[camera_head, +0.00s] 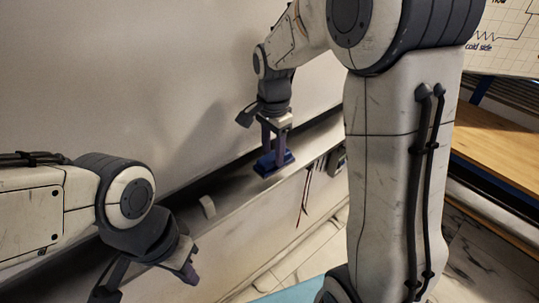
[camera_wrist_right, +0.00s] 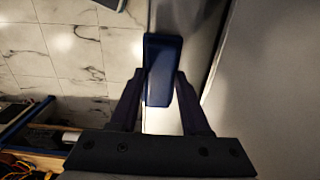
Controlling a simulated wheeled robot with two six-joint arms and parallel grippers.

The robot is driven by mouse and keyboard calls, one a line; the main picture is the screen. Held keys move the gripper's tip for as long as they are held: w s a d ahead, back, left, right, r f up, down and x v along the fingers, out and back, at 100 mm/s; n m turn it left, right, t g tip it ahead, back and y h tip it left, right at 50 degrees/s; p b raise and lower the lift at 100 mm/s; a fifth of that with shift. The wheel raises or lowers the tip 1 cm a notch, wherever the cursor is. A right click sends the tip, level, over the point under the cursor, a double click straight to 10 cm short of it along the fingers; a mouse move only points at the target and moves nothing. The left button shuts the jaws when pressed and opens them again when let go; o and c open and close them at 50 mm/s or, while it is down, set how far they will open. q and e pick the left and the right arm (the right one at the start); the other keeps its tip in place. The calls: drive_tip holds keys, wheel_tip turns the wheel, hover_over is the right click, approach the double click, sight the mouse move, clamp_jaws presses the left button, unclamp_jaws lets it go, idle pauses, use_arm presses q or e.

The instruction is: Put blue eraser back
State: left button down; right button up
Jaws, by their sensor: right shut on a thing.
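The blue eraser (camera_head: 273,164) is between the fingers of my right gripper (camera_head: 275,150), at the ledge (camera_head: 240,192) along the bottom of the large pale board. In the right wrist view the blue eraser (camera_wrist_right: 161,62) sits lengthwise between the two dark fingertips of the right gripper (camera_wrist_right: 159,88). Whether the eraser touches the ledge I cannot tell. My left gripper (camera_head: 148,283) is at the lower left, its fingers spread apart with nothing seen between them. It is well away from the eraser.
The pale board (camera_head: 130,80) rises behind. Thin dark rods and a small dark device (camera_head: 337,160) hang below the ledge at right. A wooden surface (camera_head: 500,150) is at far right.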

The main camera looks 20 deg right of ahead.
sight(271, 155)
drive_tip(key=shift+w+a+f, duration=0.2)
drive_tip(key=shift+w, duration=0.05)
wheel_tip(271, 155, down, 3)
drive_tip(key=shift+f+p, duration=0.1)
drive_tip(key=shift+p, duration=0.5)
drive_tip(key=shift+f, duration=0.4)
drive_tip(key=shift+f, duration=0.15)
drive_tip(key=o, duration=1.2)
